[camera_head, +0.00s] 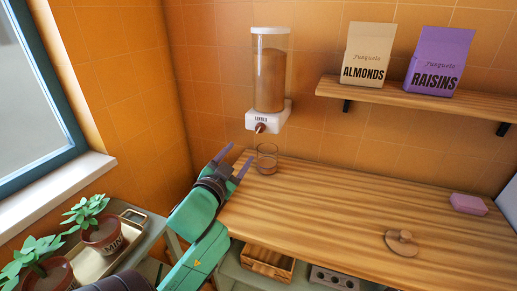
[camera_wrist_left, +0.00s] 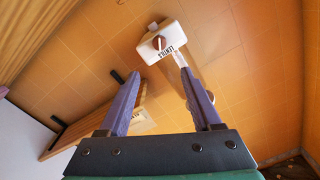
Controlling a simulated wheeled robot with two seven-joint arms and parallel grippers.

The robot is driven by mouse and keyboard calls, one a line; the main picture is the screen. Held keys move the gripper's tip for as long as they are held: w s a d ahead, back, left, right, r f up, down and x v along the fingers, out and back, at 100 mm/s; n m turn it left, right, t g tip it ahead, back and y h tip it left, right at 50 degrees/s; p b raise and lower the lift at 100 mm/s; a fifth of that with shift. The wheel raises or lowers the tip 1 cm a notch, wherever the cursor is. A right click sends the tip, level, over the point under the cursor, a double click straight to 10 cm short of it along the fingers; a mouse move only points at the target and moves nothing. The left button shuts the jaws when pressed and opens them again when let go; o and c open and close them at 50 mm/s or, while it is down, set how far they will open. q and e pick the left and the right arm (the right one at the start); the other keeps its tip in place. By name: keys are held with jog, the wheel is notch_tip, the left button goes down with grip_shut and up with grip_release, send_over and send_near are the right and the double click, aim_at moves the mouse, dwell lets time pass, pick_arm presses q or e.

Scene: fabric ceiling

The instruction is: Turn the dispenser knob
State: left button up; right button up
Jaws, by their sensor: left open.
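A wall dispenser (camera_head: 269,75) with a clear body, brown contents and a white base labelled LENTILS hangs on the tiled wall. Its brown knob (camera_head: 260,127) is on the front of the base. In the left wrist view the knob (camera_wrist_left: 159,43) shows beyond the fingertips, near the upper middle. A clear glass (camera_head: 267,158) stands on the wooden counter below the dispenser. My left gripper (camera_head: 234,161) is open and empty, below and to the left of the knob, apart from it. In the left wrist view its purple fingers (camera_wrist_left: 158,62) are spread. My right gripper is not in view.
A wooden shelf (camera_head: 400,92) at the right holds an almonds bag (camera_head: 367,53) and a raisins bag (camera_head: 438,60). Potted plants (camera_head: 103,232) stand at the left by the window.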

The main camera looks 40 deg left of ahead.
aim_at(262, 128)
pick_arm(q)
jog(key=p+x, duration=0.1)
jog(key=x, duration=0.3)
jog(key=p+x, duration=0.1)
jog(key=x, duration=0.4)
jog(key=p+x, duration=0.1)
jog(key=x, duration=0.3)
jog(key=shift+w+a+r, duration=0.1)
jog(key=shift+w+r, duration=0.2)
jog(key=shift+w, duration=0.3)
jog(key=shift+f, duration=0.1)
grip_shut()
jog(key=shift+m+p, duration=0.35)
jog(key=shift+m, duration=0.85)
jog(key=m, duration=0.3)
jog(key=shift+f, duration=0.15)
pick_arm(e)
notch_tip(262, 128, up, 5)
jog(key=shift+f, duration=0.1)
